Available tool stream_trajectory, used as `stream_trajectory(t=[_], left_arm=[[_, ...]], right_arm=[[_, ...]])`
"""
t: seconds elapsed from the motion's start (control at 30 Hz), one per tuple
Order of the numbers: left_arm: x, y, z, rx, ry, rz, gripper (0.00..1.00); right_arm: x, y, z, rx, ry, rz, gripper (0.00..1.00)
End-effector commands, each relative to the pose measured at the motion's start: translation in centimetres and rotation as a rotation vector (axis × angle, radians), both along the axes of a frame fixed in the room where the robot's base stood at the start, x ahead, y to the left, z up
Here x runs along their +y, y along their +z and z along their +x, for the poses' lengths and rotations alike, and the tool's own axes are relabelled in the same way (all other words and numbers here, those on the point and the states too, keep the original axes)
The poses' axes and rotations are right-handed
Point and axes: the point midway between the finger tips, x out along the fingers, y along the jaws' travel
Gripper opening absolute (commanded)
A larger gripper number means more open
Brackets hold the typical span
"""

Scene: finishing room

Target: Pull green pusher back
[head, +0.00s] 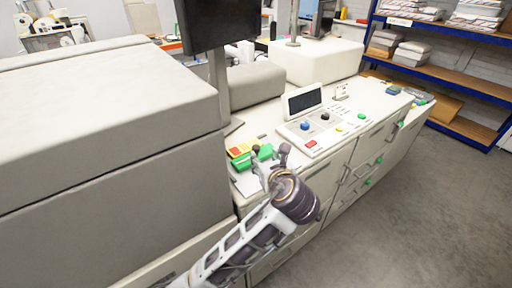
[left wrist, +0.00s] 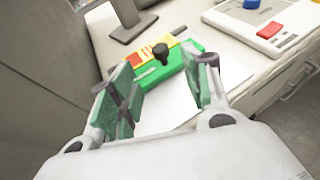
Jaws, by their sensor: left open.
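The green pusher (head: 262,153) lies on the machine's light worktop, beside a yellow and red piece (head: 238,149). In the left wrist view the green pusher (left wrist: 178,70) is a long block with a black knob (left wrist: 160,50) standing on it, and the yellow and red strip (left wrist: 150,53) runs along its far side. My left gripper (head: 269,168) is at the worktop's near edge, close to the pusher. In the left wrist view its two green-padded fingers (left wrist: 163,88) are spread, with the pusher and knob beyond the gap. Whether they touch the pusher I cannot tell. My right gripper is not in view.
A large grey machine housing (head: 100,130) rises on the left. A monitor (head: 217,22) stands on a post behind the pusher. A control panel (head: 325,128) with coloured buttons is to the right. White sheet-like surface (left wrist: 180,112) lies under the fingers. Open floor (head: 430,200) is at right.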

Motion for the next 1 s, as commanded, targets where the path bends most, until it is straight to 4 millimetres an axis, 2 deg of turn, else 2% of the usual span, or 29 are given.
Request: stream_trajectory(t=[0.8,1.0], left_arm=[[2.2,-3.7,8.9,0.002,0.002,0.000,0.48],[2.6,-4.4,10.6,0.000,0.002,0.000,0.48]], right_arm=[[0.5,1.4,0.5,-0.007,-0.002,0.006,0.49],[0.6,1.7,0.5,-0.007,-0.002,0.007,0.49]])
